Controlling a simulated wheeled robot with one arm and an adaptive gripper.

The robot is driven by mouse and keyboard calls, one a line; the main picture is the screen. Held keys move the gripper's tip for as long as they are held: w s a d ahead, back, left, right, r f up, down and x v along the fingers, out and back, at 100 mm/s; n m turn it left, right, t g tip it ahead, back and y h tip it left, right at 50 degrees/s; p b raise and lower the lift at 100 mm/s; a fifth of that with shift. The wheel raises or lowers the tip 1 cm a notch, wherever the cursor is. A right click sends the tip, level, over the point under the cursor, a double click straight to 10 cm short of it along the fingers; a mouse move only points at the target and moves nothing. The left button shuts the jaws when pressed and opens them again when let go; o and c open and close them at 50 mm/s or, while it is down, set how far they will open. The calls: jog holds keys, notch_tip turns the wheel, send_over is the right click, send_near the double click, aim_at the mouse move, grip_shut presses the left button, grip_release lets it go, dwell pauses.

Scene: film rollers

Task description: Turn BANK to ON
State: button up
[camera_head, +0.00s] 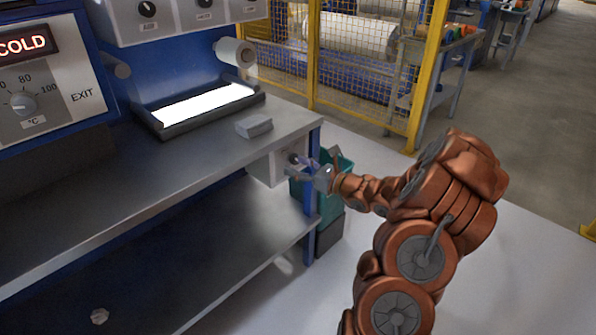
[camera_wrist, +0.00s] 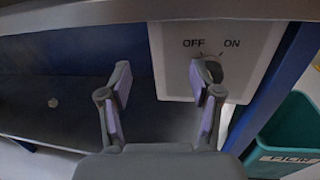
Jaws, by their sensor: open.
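A pale switch box (camera_wrist: 176,60) hangs under the bench's front edge, with OFF and ON printed above a dark round knob (camera_wrist: 213,70). The box also shows in the head view (camera_head: 265,168), at the bench's right end. No BANK label is readable, and I cannot tell which word the knob points to. My gripper (camera_wrist: 160,92) is open and empty, its two purple-padded fingers spread in front of the box. The right finger overlaps the knob's lower left part; the left finger is left of the box. In the head view my gripper (camera_head: 311,166) is close by the box.
The metal bench top (camera_head: 200,150) is just above, with a blue leg right of the box. A teal bin (camera_head: 345,163) stands beside the leg, close to my gripper. A lower shelf (camera_head: 190,250) lies below. Yellow fencing (camera_head: 365,60) stands behind.

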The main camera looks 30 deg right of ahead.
aim_at(295, 160)
jog(key=d+f+m+t+h, duration=0.1)
jog(key=d+f+m+h, duration=0.25)
jog(key=d, duration=0.25)
jog(key=w+a+b, duration=0.1)
jog(key=w, duration=0.6)
jog(key=shift+a+f+y, duration=0.25)
jog(key=shift+y, duration=0.1)
jog(key=shift+n, duration=0.25)
jog(key=c, duration=1.1)
